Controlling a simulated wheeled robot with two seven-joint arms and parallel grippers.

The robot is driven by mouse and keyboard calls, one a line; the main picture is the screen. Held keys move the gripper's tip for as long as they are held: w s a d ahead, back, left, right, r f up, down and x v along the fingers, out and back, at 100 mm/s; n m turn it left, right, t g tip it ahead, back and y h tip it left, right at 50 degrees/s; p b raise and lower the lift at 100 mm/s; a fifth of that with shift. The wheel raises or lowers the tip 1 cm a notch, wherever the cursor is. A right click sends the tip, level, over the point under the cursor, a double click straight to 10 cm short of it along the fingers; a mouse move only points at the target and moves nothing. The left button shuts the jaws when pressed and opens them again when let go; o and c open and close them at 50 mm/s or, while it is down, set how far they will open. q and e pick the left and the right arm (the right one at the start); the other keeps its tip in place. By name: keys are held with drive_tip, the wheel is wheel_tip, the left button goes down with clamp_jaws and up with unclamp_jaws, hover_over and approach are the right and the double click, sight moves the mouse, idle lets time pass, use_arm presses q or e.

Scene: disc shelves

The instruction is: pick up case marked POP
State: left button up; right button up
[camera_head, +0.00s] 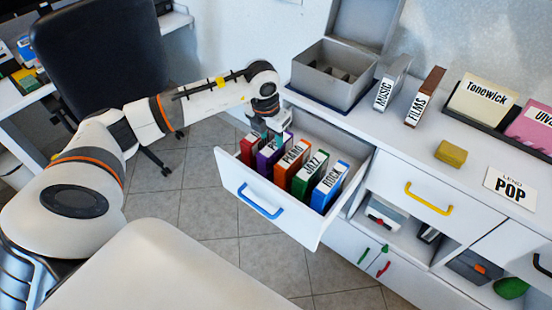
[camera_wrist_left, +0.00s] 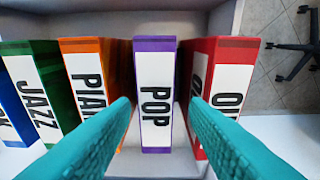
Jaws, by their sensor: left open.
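The POP case is purple with a white label and stands upright in the open drawer (camera_head: 232,180). In the left wrist view the POP case (camera_wrist_left: 155,143) is in the middle, its label fully readable. In the head view the purple case (camera_head: 264,160) is partly hidden by my left gripper (camera_head: 270,134), which is above the drawer's back left part. In the wrist view the teal fingers of my left gripper (camera_wrist_left: 159,103) are open, one on each side of the POP case. I cannot tell whether they touch it. My right gripper is not in view.
A red case (camera_head: 250,148) stands on one side of POP, and the PIANO case (camera_head: 292,162), JAZZ case (camera_head: 310,174) and ROCK case (camera_head: 330,187) on the other. A grey open box (camera_head: 325,92) and a LEND POP card (camera_head: 510,190) are on the cabinet top.

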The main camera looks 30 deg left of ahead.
sight(275, 144)
use_arm(q)
drive_tip(key=f, duration=0.3)
drive_tip(key=w+f, duration=0.1)
drive_tip(key=shift+w+d+f+p, duration=0.15)
drive_tip(key=shift+d+p, duration=0.1)
drive_tip(key=shift+p, duration=0.15)
drive_tip(key=shift+f, duration=0.3)
drive_tip(key=shift+c, duration=0.2)
clamp_jaws()
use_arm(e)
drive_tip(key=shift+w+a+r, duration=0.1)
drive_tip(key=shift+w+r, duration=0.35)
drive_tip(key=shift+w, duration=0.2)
